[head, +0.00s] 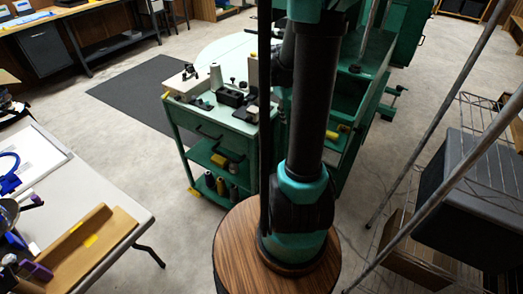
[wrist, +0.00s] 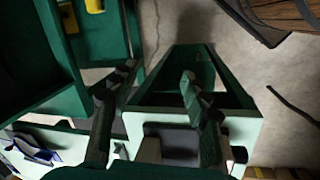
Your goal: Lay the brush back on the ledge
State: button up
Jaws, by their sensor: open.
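My gripper (wrist: 156,76) shows in the wrist view with its two dark green fingers spread wide apart. Nothing is held between them. Behind and below the fingers is a green open-topped frame or bin (wrist: 190,100) with a pale front edge. I cannot make out a brush for certain in either view. A small yellow item (wrist: 95,5) lies on green metalwork at the top left of the wrist view, too cut off to name. I cannot tell which surface is the ledge. The gripper is not visible in the head view.
In the head view, a green cart (head: 215,125) carries several tools and spools. A green machine stands behind my arm. A pale table (head: 100,190) at left holds a brown angled board (head: 75,255). A wire rack with a dark box (head: 470,190) stands right. Grey floor is open between.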

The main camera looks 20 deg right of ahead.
jog(key=s+a+f+m+t+y, duration=0.1)
jog(key=s+a+m+t+y, duration=0.1)
jog(key=s+a, duration=1.2)
jog(key=shift+s+a+f+m+t+y, duration=0.35)
jog(key=shift+a+m+t, duration=0.45)
jog(key=shift+a+m, duration=0.35)
jog(key=shift+d, duration=0.1)
